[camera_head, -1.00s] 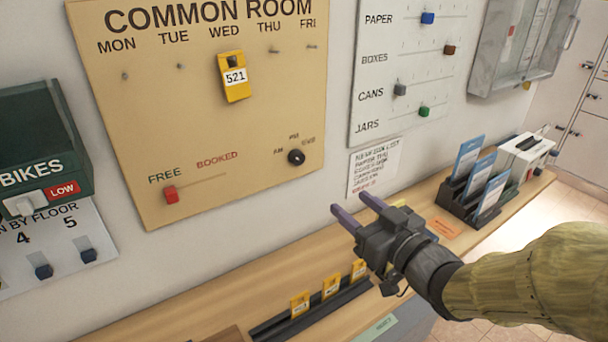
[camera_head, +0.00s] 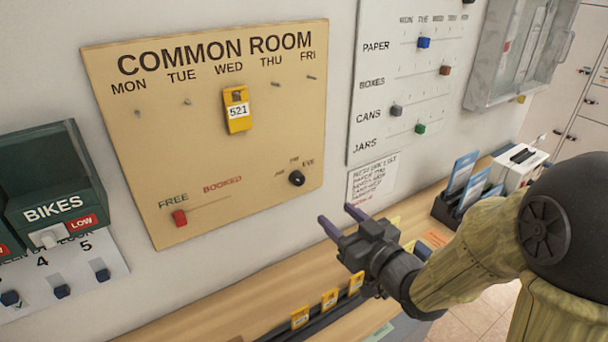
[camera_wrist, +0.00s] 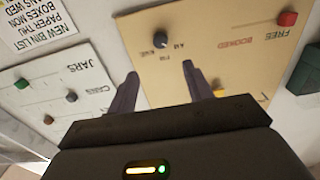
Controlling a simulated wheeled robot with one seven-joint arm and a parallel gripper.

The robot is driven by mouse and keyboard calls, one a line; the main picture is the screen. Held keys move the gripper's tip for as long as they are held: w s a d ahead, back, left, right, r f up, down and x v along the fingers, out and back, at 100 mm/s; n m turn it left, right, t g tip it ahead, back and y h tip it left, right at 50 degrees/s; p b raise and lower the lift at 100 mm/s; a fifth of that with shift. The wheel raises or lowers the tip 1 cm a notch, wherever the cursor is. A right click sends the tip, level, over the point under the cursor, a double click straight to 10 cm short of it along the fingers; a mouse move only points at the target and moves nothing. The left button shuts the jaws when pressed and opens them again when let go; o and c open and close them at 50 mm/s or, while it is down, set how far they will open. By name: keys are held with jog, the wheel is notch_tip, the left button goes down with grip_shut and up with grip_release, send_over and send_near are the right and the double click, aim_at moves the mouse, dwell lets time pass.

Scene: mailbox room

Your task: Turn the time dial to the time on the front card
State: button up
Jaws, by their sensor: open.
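The time dial (camera_head: 296,178) is a small black round knob at the lower right of the tan COMMON ROOM board (camera_head: 150,190). Labels AM, PM and EVE stand around it; I cannot tell which one it points at. My gripper (camera_head: 336,213) is open and empty, below and right of the dial, apart from it. In the wrist view the dial (camera_wrist: 160,40) shows upside down beyond the gap between my two fingers (camera_wrist: 159,69). A yellow card marked 521 (camera_head: 237,112) hangs under WED. Several small yellow cards (camera_head: 329,299) stand in a black rack; their print is unreadable.
A red slider (camera_head: 180,218) sits at FREE on the board. The white bin panel (camera_head: 375,110) is to the right, with a paper list (camera_head: 371,183) below it. A wooden counter (camera_head: 215,315) runs underneath. The black holder with blue leaflets (camera_head: 447,212) stands right.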

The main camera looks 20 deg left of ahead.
aim_at(300, 182)
jog(key=p+x, duration=0.6)
jog(key=x, duration=0.7)
jog(key=shift+w+a+p, duration=0.2)
jog(key=shift+w+p, duration=0.05)
jog(key=shift+p, duration=0.15)
jog(key=c, duration=1)
